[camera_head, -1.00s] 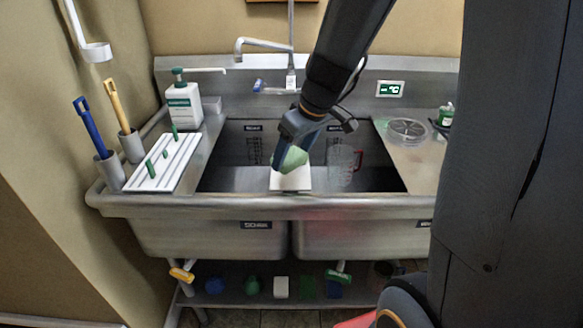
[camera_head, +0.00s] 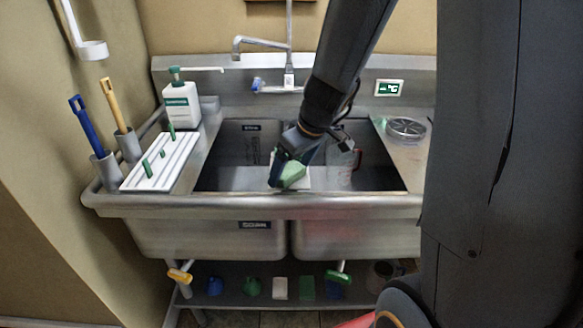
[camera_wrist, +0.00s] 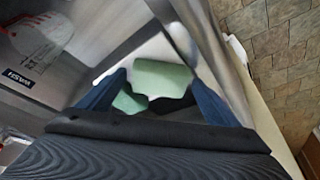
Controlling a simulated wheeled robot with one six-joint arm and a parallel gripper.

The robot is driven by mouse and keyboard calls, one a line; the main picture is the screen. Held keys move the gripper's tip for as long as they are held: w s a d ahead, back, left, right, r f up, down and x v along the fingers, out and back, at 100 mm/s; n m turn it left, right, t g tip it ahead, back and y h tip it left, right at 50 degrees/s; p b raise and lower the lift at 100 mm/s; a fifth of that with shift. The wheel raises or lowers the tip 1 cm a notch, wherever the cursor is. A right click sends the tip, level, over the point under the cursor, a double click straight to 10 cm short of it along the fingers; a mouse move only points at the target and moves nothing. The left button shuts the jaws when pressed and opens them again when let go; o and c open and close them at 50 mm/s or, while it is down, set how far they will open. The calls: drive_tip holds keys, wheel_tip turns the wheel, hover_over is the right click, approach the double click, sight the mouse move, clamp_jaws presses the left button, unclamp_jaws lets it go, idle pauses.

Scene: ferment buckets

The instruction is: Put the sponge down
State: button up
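The green sponge (camera_head: 293,174) is at the tip of my gripper (camera_head: 287,171), low over the white plate (camera_head: 305,181) at the sink's middle divider. In the wrist view the sponge (camera_wrist: 163,80) fills the gap between the two blue fingertips (camera_wrist: 158,80), and the fingers appear shut on it. A second green patch (camera_wrist: 130,101) shows by the left finger; I cannot tell if it is part of the same sponge. The plate shows white around the sponge. Whether the sponge touches the plate is unclear.
A double steel sink has basins left (camera_head: 232,150) and right (camera_head: 375,172) of the plate. A red-marked clear jug is partly hidden in the right basin. A soap bottle (camera_head: 182,105), white rack (camera_head: 163,163) and brushes stand left. A clear dish (camera_head: 406,129) sits right.

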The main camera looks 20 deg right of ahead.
drive_tip(key=shift+r, duration=0.1)
drive_tip(key=shift+r+p, duration=0.15)
drive_tip(key=shift+p, duration=0.15)
drive_tip(key=v, duration=1.2)
drive_tip(key=s+a+f+m+g+h, duration=0.2)
drive_tip(key=s+f+m, duration=0.3)
drive_tip(key=s+f, duration=0.7)
drive_tip(key=shift+s+a+g+b, duration=0.2)
drive_tip(key=shift+g+b, duration=0.1)
drive_tip(key=shift+g, duration=0.3)
